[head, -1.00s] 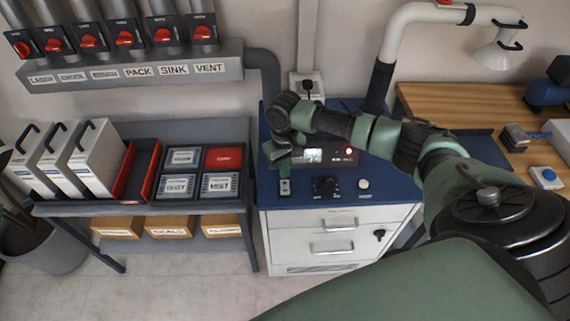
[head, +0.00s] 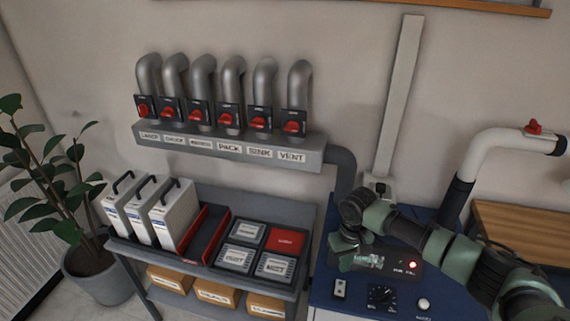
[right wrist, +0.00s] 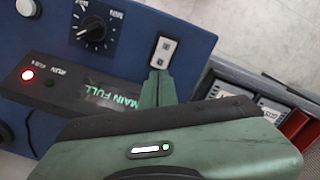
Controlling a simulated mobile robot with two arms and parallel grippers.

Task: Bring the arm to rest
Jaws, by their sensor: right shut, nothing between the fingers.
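My right arm comes in from the right in the head view, reaching over the blue top of the laser marker (head: 322,285). My right gripper (head: 345,265) is shut and empty, just behind a small rocker switch (head: 340,288). In the right wrist view its closed green fingers (right wrist: 157,82) point at the switch (right wrist: 164,50); I cannot tell whether they touch it. A black dial (head: 381,296) and a white button (head: 423,304) lie to the right. The control panel has a lit red lamp (head: 412,265) and a display (right wrist: 112,98) with green text, partly hidden. My left gripper is out of view.
To the left stands a grey cart (head: 312,215) with white binders (head: 170,215), a red tray and labelled boxes. Above it, several pipes with red-handled valves run into a labelled wall duct (head: 200,146). A potted plant (head: 90,265) is at far left. A white pipe (head: 485,150) rises behind the machine.

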